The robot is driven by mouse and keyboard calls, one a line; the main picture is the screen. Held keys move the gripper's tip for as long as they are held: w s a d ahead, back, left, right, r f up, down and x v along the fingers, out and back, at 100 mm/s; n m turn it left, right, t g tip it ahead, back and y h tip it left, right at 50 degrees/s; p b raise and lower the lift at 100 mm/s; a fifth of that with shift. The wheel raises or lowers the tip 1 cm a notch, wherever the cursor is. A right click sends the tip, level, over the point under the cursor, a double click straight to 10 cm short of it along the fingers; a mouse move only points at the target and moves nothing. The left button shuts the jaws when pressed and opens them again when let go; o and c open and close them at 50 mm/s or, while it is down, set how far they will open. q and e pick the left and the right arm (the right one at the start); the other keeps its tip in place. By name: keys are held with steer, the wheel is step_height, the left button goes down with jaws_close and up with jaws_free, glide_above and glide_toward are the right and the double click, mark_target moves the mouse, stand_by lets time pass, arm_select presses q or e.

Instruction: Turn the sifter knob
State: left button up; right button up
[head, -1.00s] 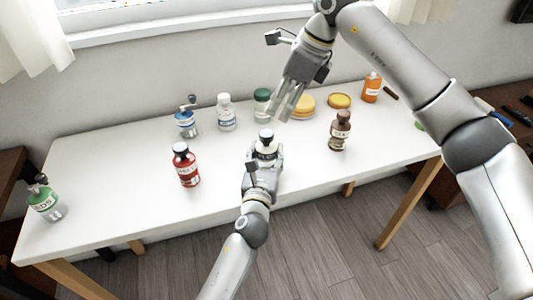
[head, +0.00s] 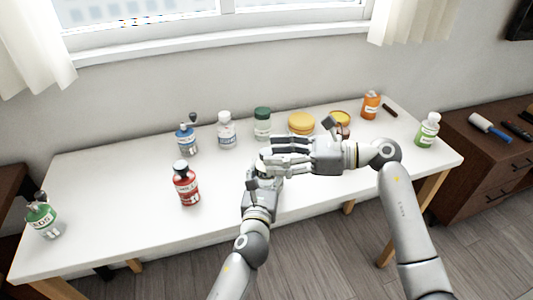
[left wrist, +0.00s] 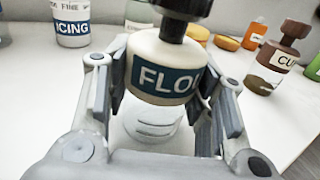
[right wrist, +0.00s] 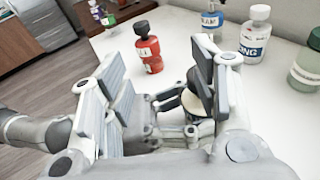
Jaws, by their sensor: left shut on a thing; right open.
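A cream sifter with a blue label reading "FLO…" and a dark top knob (left wrist: 181,10) stands in the left wrist view. My left gripper (left wrist: 165,80) is shut around this sifter (left wrist: 168,57), a finger on each side. In the right wrist view the sifter (right wrist: 196,106) is partly hidden by the grippers' fingers. My right gripper (head: 268,158) is open and comes in from the right, just over the left gripper. Its fingers (right wrist: 158,75) are spread apart near the sifter's top; I cannot tell whether they touch the knob.
A red bottle (head: 185,186) stands left of my grippers. Behind are a blue sifter (head: 187,140), a white icing bottle (head: 226,133), a green-lidded jar (head: 262,125) and yellow containers (head: 301,123). A brown bottle (left wrist: 283,55) stands to the right.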

mark_target(267, 151)
steer(key=d+f+m+t, duration=0.3)
steer(key=d+f+t, duration=0.15)
steer(key=d, duration=0.35)
steer(key=x, duration=1.2)
steer(key=shift+s+r, duration=0.1)
steer(key=shift+r, duration=0.25)
steer(key=shift+c, duration=0.2)
steer(key=c, duration=1)
steer(key=shift+d+f+t, duration=0.1)
steer(key=shift+t, duration=0.45)
steer(key=shift+m+t+h, duration=0.9)
steer(key=shift+m+t, duration=0.1)
steer(key=shift+t, duration=0.1)
steer(key=shift+m+t+h, duration=1.9)
steer(key=shift+t+h, duration=0.2)
